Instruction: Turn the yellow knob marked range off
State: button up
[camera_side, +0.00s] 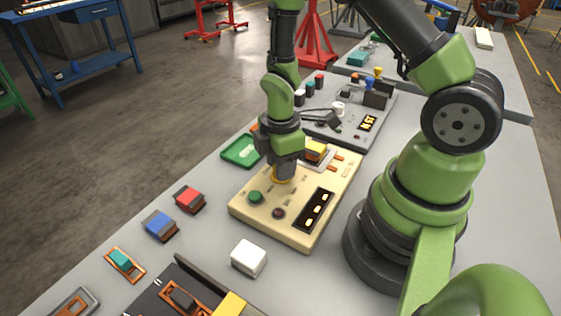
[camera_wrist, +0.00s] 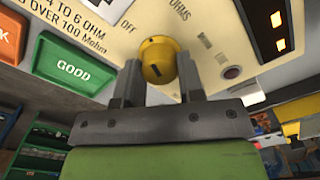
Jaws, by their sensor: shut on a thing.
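The yellow knob (camera_wrist: 158,60) shows in the wrist view between my two fingers, with a dark mark on its face. It sits on a cream panel (camera_side: 335,178) that carries printed words, among them OHMS and OFF near the knob. My gripper (camera_wrist: 160,66) is shut on the knob, one finger on each side. In the side view my gripper (camera_side: 282,172) points down at the panel and hides most of the knob. The word "range" cannot be made out.
The panel also has a green button (camera_side: 255,197), a dark red round part (camera_side: 278,213) and a black display (camera_side: 314,209) with lit digits. A white block (camera_side: 248,258), a red block (camera_side: 189,199) and a blue block (camera_side: 160,225) lie nearby. Another grey panel stands behind.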

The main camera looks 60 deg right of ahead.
jog(key=shift+n, duration=1.9)
jog(key=o, duration=0.9)
jog(key=shift+r, duration=0.1)
notch_tip(320, 180, up, 10)
jog(key=shift+f, duration=0.1)
